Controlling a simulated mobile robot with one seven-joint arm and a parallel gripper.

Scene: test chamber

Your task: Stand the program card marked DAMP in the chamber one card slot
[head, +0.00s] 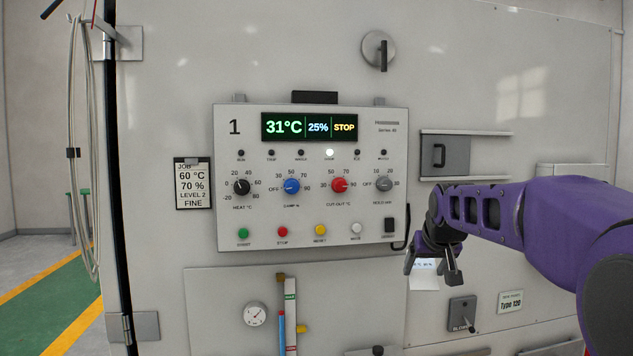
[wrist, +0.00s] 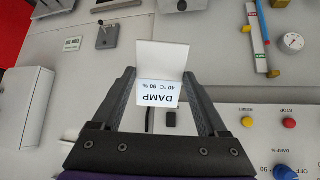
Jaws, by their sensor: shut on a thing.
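The program card marked DAMP, also reading 40 °C 90 %, is white and upside down in the wrist view (wrist: 160,92). My gripper (wrist: 158,76) is shut on it, a finger at each side. In the head view my gripper (head: 432,270) points down at the lower right of the chamber one panel (head: 260,215), with the card (head: 424,277) showing pale below the fingers. The panel reads 31°C, 25%, STOP. A black block (head: 315,97) sits on the panel's top edge; I cannot tell whether it is the card slot.
A job card (head: 192,185) hangs left of the panel, reading 60 °C, 70 %, LEVEL 2, FINE. A black handle (head: 438,155) is at the right. A lever plate (head: 462,314) and a Type 120 label (head: 510,301) are below my arm. The wall above the panel is mostly clear.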

